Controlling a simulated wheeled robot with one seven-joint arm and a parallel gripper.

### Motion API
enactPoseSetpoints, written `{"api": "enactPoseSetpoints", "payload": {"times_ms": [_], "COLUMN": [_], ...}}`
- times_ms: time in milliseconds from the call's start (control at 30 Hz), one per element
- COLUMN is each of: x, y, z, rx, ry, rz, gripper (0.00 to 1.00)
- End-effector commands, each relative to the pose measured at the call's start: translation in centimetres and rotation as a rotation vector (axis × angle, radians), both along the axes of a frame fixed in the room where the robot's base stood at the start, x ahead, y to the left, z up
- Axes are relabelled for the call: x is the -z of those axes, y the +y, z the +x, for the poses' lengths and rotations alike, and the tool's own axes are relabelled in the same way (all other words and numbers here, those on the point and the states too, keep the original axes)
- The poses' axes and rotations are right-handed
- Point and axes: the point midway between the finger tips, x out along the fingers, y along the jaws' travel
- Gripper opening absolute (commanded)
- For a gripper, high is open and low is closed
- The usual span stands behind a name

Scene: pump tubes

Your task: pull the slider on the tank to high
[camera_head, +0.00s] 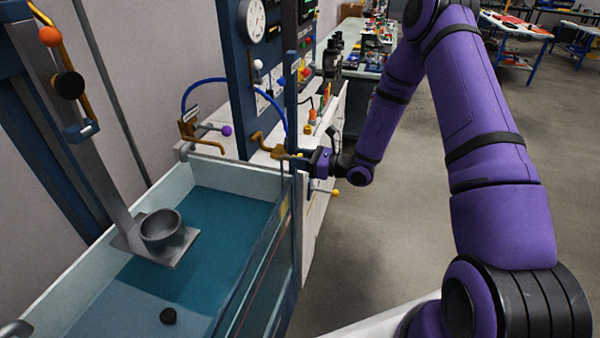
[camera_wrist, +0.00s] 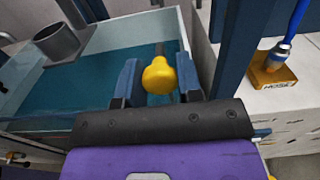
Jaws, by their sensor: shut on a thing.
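The tank (camera_head: 92,262) is a pale open basin with teal water, at the left in the head view; its rim also shows in the wrist view (camera_wrist: 115,27). A yellow knob (camera_wrist: 160,76), which looks like the slider's handle, sits between the two blue fingers of my gripper (camera_wrist: 161,82) in the wrist view. My gripper is shut on it at the tank's right corner, beside a blue upright post (camera_head: 293,205). In the head view my gripper (camera_head: 303,157) is small and partly hides the knob. No high or low marks are readable.
A grey cup (camera_head: 161,228) stands on a plate in the tank. A blue panel with a round gauge (camera_head: 251,20) rises behind. A blue hose (camera_wrist: 290,28) meets a brown block marked HOSE (camera_wrist: 270,76).

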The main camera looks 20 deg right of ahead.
Motion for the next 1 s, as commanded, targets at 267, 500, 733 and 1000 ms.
{"api": "enactPoseSetpoints", "payload": {"times_ms": [267,500,733,1000], "x": [-2.7,-2.9,-2.9,-2.7], "y": [0.0,0.0,0.0,-0.2], "z": [0.0,0.1,0.1,-0.1], "rx": [0.001,0.001,0.0,0.001], "ry": [-0.001,-0.005,-0.005,-0.001], "rz": [0.0,0.002,0.001,0.0], "gripper": [0.0,0.0,0.6,0.6]}}
